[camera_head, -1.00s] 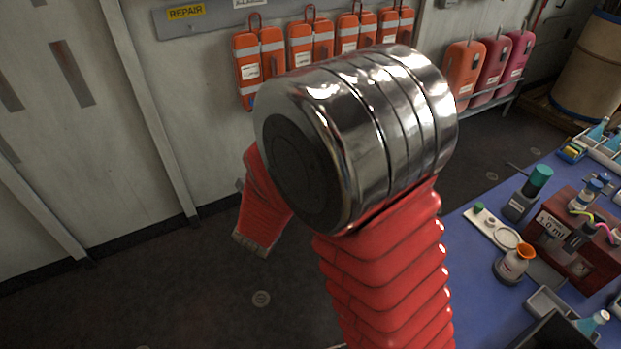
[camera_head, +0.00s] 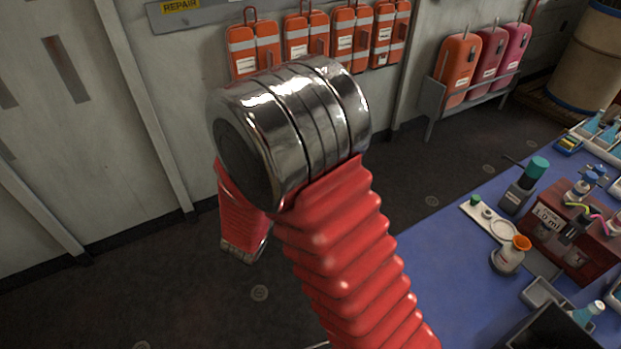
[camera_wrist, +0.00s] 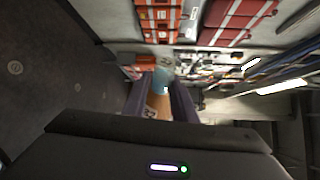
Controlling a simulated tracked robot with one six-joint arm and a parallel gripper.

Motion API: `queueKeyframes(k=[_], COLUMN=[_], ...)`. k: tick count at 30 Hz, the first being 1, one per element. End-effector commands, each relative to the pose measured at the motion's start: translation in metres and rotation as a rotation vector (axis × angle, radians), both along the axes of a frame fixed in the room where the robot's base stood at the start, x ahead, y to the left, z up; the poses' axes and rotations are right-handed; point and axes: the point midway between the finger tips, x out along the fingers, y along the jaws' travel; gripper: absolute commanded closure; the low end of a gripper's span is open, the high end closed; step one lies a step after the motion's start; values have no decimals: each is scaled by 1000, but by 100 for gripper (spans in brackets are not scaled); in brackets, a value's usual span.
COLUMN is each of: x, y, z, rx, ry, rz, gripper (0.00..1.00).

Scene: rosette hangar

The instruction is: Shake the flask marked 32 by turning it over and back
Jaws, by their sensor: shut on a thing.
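In the wrist view my gripper (camera_wrist: 158,92) is shut on the flask (camera_wrist: 156,106), with one dark finger on each side. The flask's body looks orange-brown and carries a dark mark that seems to read 32. A pale blue part (camera_wrist: 163,76) shows at its far end, between the fingertips. The wrist view is turned sideways, with the floor at the left and the wall cases at the top. In the head view the gripper and the flask are hidden behind my red arm.
A blue table (camera_head: 430,250) at the right carries a red block (camera_head: 570,240), a small flask with an orange top (camera_head: 512,252) and a green-capped bottle (camera_head: 525,185). Orange cases (camera_head: 305,38) hang on the wall. Pink and orange canisters (camera_head: 490,65) stand on a rack. Floor at left is clear.

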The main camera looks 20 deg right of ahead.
Motion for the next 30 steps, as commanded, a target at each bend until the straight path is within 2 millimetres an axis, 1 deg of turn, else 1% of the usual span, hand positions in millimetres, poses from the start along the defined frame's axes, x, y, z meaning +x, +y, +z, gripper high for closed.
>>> queueKeyframes(k=[5,19,22,30], x=[0,0,0,0], y=[0,-1,0,0], z=[-1,-1,0,0], rx=[-72,-551,-592,-592], ry=[23,171,182,181], rz=[0,-1,0,0], gripper=[100,100,100,100])
